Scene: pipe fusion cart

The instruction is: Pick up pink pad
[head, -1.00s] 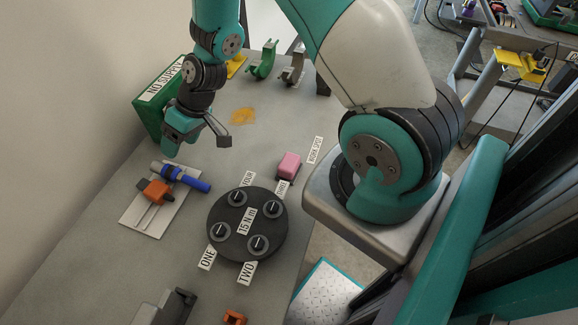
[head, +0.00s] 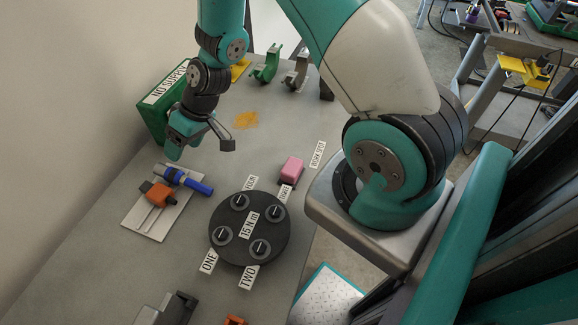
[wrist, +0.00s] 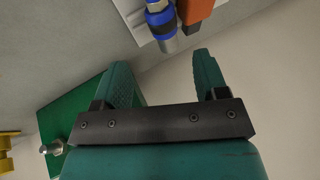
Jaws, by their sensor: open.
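The pink pad (head: 291,170) is a small block lying on the grey table, near its right edge and just above the black round disc in the head view. My gripper (head: 172,150) hangs over the left side of the table, in front of the green box, well to the left of the pad and apart from it. In the wrist view my gripper (wrist: 165,75) shows two teal fingers spread apart with nothing between them. The pad is not in the wrist view.
A black disc (head: 249,250) with several knobs stands mid-table. A blue-and-orange fitting (head: 158,194) sits on a white plate at left. A green box (head: 151,118) stands by the wall. Green and grey hooks (head: 267,66) stand at the back. An orange patch (head: 246,120) marks the tabletop.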

